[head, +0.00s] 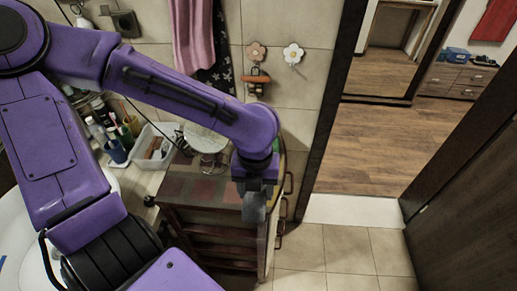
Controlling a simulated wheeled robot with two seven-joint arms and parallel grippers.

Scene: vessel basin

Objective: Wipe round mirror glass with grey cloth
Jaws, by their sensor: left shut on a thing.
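My left gripper (255,188) points down above the front right corner of the wooden cabinet. It is shut on a small grey piece, which looks like the grey cloth (253,212), hanging just below it. The fingers and most of the cloth are hard to make out. A pale round disc on a thin metal stand, which looks like the round mirror (203,137), stands at the back of the cabinet top, left of the gripper and partly behind my forearm. The gripper and cloth are apart from it. My right gripper is not in view.
The wooden cabinet (207,213) has a patterned top. A white bin (155,147) and blue cup (115,151) stand left of it. Pink towel (193,35) and flower hooks (293,53) are on the tiled wall. A doorway and open tiled floor (345,250) lie right.

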